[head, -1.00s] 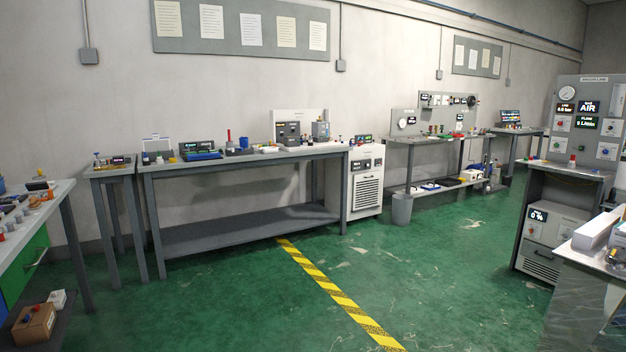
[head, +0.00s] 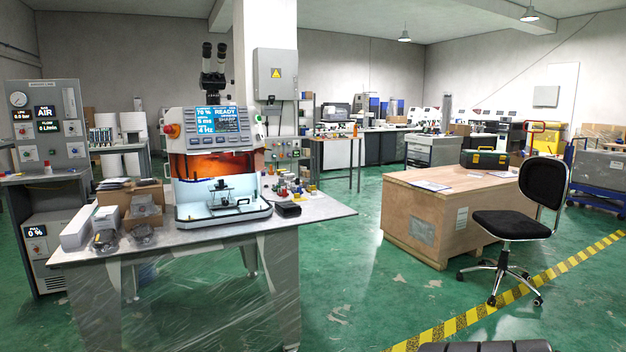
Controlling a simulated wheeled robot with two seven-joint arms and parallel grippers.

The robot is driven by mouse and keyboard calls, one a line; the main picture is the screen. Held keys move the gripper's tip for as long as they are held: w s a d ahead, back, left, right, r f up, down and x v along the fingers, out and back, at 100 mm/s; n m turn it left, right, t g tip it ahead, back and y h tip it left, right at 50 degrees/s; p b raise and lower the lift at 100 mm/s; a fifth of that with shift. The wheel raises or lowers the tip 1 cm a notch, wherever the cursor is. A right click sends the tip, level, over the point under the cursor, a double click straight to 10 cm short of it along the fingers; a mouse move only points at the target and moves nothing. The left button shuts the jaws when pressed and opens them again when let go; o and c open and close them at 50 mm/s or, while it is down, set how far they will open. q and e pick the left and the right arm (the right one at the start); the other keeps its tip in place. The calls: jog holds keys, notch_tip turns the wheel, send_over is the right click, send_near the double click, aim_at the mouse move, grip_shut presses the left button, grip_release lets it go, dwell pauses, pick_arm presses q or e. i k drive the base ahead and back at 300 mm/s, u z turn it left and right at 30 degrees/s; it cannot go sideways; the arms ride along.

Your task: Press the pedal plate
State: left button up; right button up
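I cannot make out a pedal plate in the head view. A bench-top machine (head: 218,150) with a lit display reading READY, an orange window and a microscope head on top stands on a grey table (head: 325,213) at the left. Clear plastic sheeting (head: 215,300) hangs around the table's front and legs and blurs the floor beneath. Neither of my grippers is in view.
A wooden crate (head: 425,220) stands right of centre with a toolbox (head: 484,158) on it. A black office chair (head: 512,226) stands beside it, near a yellow-black floor stripe (head: 570,262). Green floor (head: 345,275) between table and crate is clear. A gas panel (head: 45,130) stands far left.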

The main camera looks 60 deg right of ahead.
aim_at(288, 205)
jog(key=z, duration=0.55)
jog(key=i, duration=1.1)
jog(key=z, duration=1.2)
